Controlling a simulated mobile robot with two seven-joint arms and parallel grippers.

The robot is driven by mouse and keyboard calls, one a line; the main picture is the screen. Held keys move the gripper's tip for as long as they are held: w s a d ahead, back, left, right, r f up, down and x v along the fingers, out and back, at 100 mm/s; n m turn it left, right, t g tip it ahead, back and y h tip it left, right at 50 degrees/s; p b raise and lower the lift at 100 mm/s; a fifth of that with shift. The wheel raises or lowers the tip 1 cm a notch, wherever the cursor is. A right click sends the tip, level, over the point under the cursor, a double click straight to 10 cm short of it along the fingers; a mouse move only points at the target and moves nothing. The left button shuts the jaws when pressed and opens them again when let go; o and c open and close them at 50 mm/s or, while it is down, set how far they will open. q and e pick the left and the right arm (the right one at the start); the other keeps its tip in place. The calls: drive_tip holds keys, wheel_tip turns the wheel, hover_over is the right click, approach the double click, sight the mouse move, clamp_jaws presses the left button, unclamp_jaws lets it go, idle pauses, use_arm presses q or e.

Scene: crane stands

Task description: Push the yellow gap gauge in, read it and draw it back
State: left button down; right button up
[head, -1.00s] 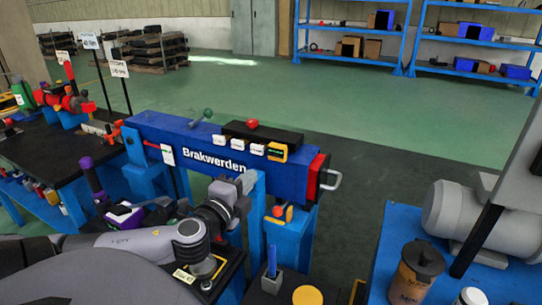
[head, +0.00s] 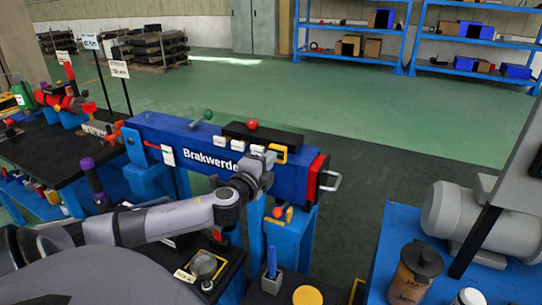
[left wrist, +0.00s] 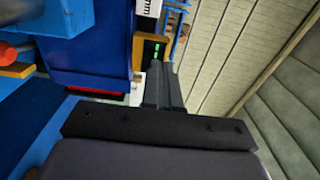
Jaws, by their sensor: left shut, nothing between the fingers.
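The yellow gap gauge (head: 282,153) sits at the right end of a row on top of the blue beam marked "Brakwerden", partly hidden by my left gripper in the head view. In the left wrist view the yellow gauge (left wrist: 150,52) shows a dark display with green marks, just beyond my fingertips. My left gripper (head: 268,158) is shut and empty, close beside the gauge; I cannot tell whether it touches. It also shows in the left wrist view (left wrist: 160,72), fingers together. My right gripper is not in view.
White gauges (head: 219,142) stand left of the yellow one on the blue beam (head: 180,135). Behind them are a black block with a red knob (head: 253,125) and a green knob (head: 208,115). A grey handle (head: 331,181) sticks out at the beam's right end.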

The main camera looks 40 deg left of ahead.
use_arm(q)
drive_tip(key=shift+x, duration=0.9)
drive_tip(key=shift+x, duration=0.8)
